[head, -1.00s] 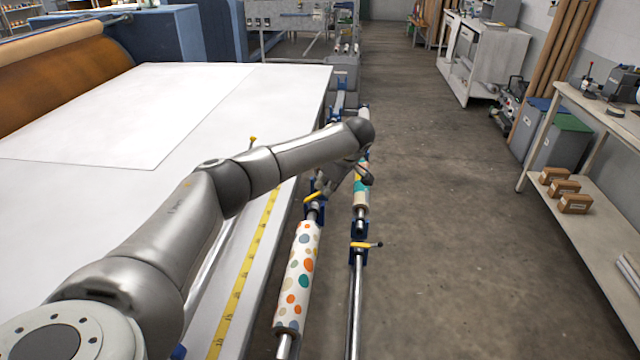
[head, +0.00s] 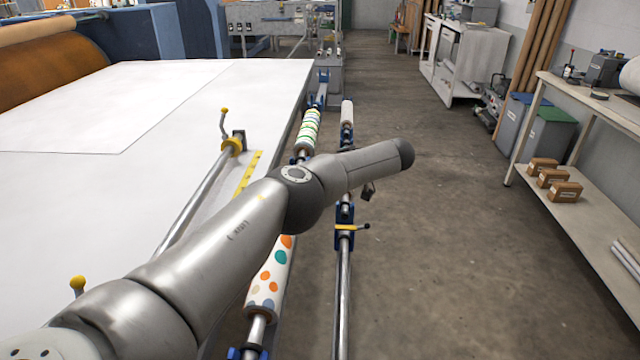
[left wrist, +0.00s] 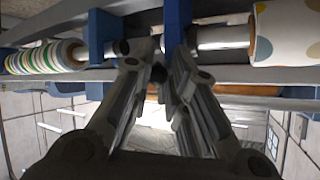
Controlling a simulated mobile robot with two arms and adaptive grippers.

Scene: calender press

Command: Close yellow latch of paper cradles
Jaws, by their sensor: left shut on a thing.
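Blue paper cradles carry rollers along two rails beside the table. A yellow latch (head: 346,228) with a dark-tipped handle lies across the bar at a cradle on the right-hand rail. My left arm hides the cradle between the dotted roll (head: 268,278) and the striped roll (head: 308,132). In the left wrist view, my left gripper (left wrist: 160,73) is at a blue cradle (left wrist: 178,25) between those rolls. Its fingertips are together on a small dark thing, apparently a latch handle; the yellow part is hidden. My right gripper is out of view.
The long white table (head: 190,90) stands left of the rails. A bar with yellow-knobbed handles (head: 233,145) runs along its edge. The floor (head: 460,250) right of the rails is clear, up to a bench with small brown boxes (head: 565,192).

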